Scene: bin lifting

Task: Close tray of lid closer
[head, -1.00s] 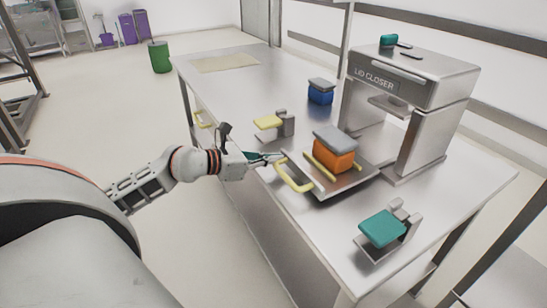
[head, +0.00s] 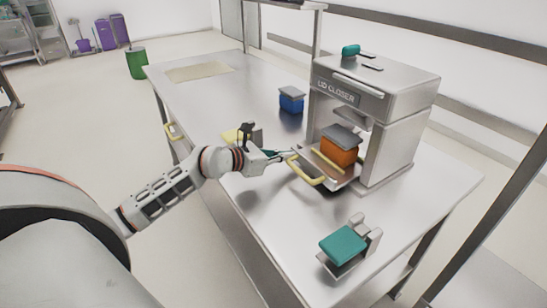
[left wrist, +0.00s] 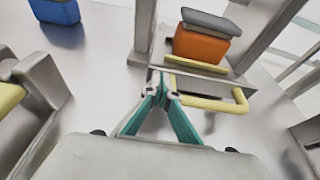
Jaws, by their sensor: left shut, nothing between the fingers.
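The lid closer (head: 400,85) is a grey machine on the steel table. Its tray (head: 341,182) has a yellow handle (head: 308,178) at the front and sits largely under the machine's head. An orange bin (head: 338,154) with a grey lid (head: 343,136) stands on the tray; the bin also shows in the left wrist view (left wrist: 200,47). My left gripper (head: 288,154) is shut and empty, its teal fingertips (left wrist: 165,88) close together at the left end of the handle. I cannot tell whether they touch it. My right gripper is out of view.
A blue bin (head: 291,103) stands farther back on the table (head: 225,95). A teal lid on a stand (head: 343,246) is near the front right, and a yellow lid on a stand (head: 232,135) is behind my left gripper. A green barrel (head: 137,64) stands on the floor.

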